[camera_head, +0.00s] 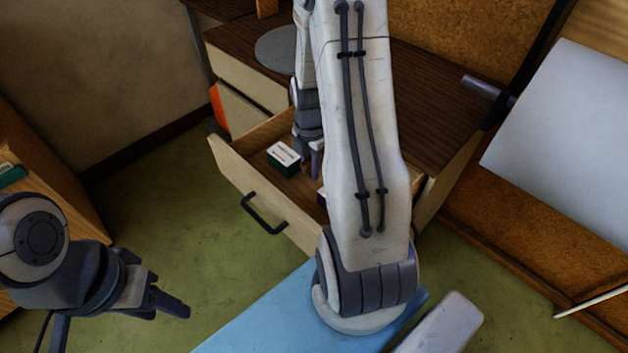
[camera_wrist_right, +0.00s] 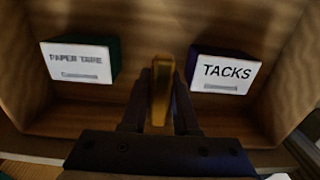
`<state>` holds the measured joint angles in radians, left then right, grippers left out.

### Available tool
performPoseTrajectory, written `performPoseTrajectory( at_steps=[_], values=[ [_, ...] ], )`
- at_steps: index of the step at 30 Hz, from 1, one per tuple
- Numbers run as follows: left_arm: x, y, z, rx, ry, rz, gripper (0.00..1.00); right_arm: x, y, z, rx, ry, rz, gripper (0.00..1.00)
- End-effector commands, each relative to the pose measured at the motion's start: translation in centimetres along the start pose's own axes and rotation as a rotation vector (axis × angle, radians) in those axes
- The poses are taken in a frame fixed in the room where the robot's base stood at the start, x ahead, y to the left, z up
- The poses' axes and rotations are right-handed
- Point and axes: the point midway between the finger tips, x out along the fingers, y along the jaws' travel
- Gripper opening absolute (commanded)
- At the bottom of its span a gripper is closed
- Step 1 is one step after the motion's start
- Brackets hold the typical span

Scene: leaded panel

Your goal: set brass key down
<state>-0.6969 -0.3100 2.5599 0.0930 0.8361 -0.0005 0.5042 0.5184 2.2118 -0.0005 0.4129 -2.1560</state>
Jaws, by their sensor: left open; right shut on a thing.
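The brass key (camera_wrist_right: 161,92) is a yellow-gold upright piece between the fingers of my right gripper (camera_wrist_right: 162,78) in the right wrist view. That gripper is shut on it, inside the open wooden drawer (camera_head: 238,183). Whether the key touches the drawer floor cannot be told. My left gripper (camera_head: 170,302) is open and empty over the green floor at lower left, away from the drawer.
In the drawer, a green box labelled PAPER TAPE (camera_wrist_right: 80,62) stands left of the key and a dark purple box labelled TACKS (camera_wrist_right: 224,74) stands right, with bare wood around them. The drawer handle (camera_head: 263,215) juts forward. A blue surface (camera_head: 270,315) lies in front.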

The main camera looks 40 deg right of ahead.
Motion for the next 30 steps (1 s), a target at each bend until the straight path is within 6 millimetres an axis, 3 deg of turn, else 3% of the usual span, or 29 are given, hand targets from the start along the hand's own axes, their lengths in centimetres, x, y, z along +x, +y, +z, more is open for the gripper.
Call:
performPoseTrajectory(
  at_steps=[12,24,25,27,30],
  values=[
    [1.2,-0.1,0.1,0.000,0.000,0.000,0.50,4.8,-0.1,0.1,0.003,0.001,-0.001,0.00],
    [1.3,-0.1,0.1,0.000,0.000,0.000,0.50,5.4,0.0,0.1,0.003,-0.001,0.001,0.00],
    [1.3,-0.1,0.1,0.000,0.000,0.000,0.50,5.3,0.0,0.1,0.003,-0.001,0.002,0.36],
    [1.2,-0.1,0.1,0.000,0.000,0.000,0.50,5.3,0.0,0.1,0.003,-0.001,0.002,0.58],
    [1.2,-0.1,0.1,0.000,0.000,0.000,0.50,5.3,0.0,0.1,0.003,-0.001,0.002,0.58]
  ],
)
